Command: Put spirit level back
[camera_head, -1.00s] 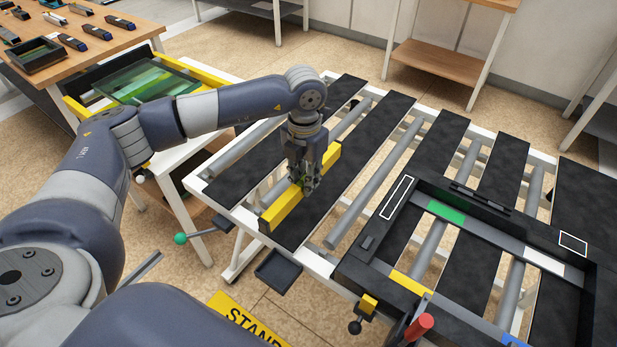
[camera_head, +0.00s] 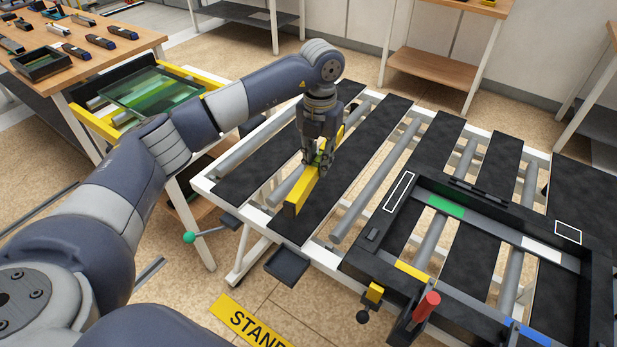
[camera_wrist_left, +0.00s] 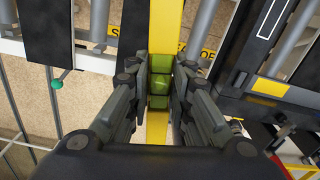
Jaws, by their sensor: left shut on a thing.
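The spirit level (camera_head: 302,192) is a long yellow bar with a green middle part, which shows between my fingers in the left wrist view (camera_wrist_left: 157,128). My left gripper (camera_head: 317,168) is shut on its middle from above and holds it over the black slats at the left part of the table. The gripper's fingers (camera_wrist_left: 160,88) press on both sides of the green part. The fingers hide part of the bar in the head view. A white-outlined narrow rectangle (camera_head: 399,191) lies on the left side of the black frame (camera_head: 372,252). My right gripper is not in view.
The slatted table (camera_head: 262,222) has gaps with grey rollers. A red-handled clamp (camera_head: 427,305) and a yellow block with a black knob (camera_head: 374,293) stand at the frame's front. A glass-topped stand (camera_head: 150,90) and a wooden tool table (camera_head: 90,70) are at left.

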